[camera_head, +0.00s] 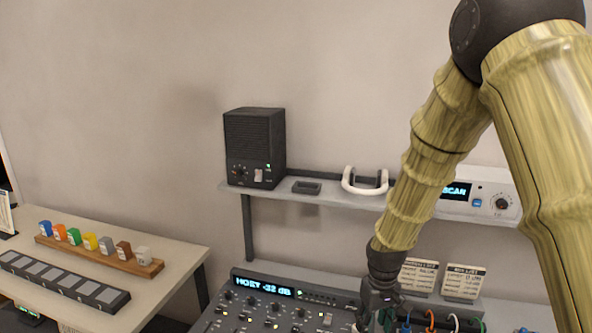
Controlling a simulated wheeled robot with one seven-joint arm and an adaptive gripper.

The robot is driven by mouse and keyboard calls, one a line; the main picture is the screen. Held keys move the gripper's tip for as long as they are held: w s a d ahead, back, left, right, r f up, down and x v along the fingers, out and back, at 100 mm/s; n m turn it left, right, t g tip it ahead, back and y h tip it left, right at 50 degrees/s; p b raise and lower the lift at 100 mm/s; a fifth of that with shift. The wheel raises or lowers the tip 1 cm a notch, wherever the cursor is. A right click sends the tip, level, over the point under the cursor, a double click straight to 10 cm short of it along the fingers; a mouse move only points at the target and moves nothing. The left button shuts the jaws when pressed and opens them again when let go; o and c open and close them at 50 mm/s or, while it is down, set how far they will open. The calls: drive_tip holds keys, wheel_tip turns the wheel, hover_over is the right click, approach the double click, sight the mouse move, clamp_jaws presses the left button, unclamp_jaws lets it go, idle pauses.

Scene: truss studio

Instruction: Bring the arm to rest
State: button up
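My arm comes in from the upper right of the head view, bends at a dark joint and slopes down to the left. My gripper (372,325) points down at the bottom edge, over the right side of a dark mixing console (262,308). Its fingertips are cut off or blurred against the console and cables, so I cannot tell whether it is open or holds anything.
A shelf (318,195) behind the arm carries a black speaker (255,147), a white headset (365,182) and a white scanner unit (485,195). Colored cables (430,320) and two cards (463,282) are near the gripper. A desk (180,258) at left holds several colored blocks.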

drive_tip(key=shift+m, duration=0.9)
drive_tip(key=s+f, duration=0.4)
drive_tip(key=f, duration=0.2)
drive_tip(key=s+d+f, duration=0.1)
drive_tip(key=s+f, duration=0.4)
drive_tip(key=f, duration=0.2)
drive_tip(key=s+f, duration=0.5)
drive_tip(key=f, duration=0.1)
drive_tip(key=shift+d+f, duration=0.2)
drive_tip(key=shift+d, duration=0.15)
drive_tip(key=s+d+f+m, duration=0.1)
drive_tip(key=s+f, duration=0.4)
drive_tip(key=s, duration=0.6)
drive_tip(key=s+d+f+m, duration=0.1)
drive_tip(key=s+f, duration=0.4)
drive_tip(key=s, duration=0.6)
wheel_tip(320, 180, down, 10)
drive_tip(key=b, duration=1)
drive_tip(key=shift+w+a+b, duration=0.2)
drive_tip(key=shift+w+b, duration=0.15)
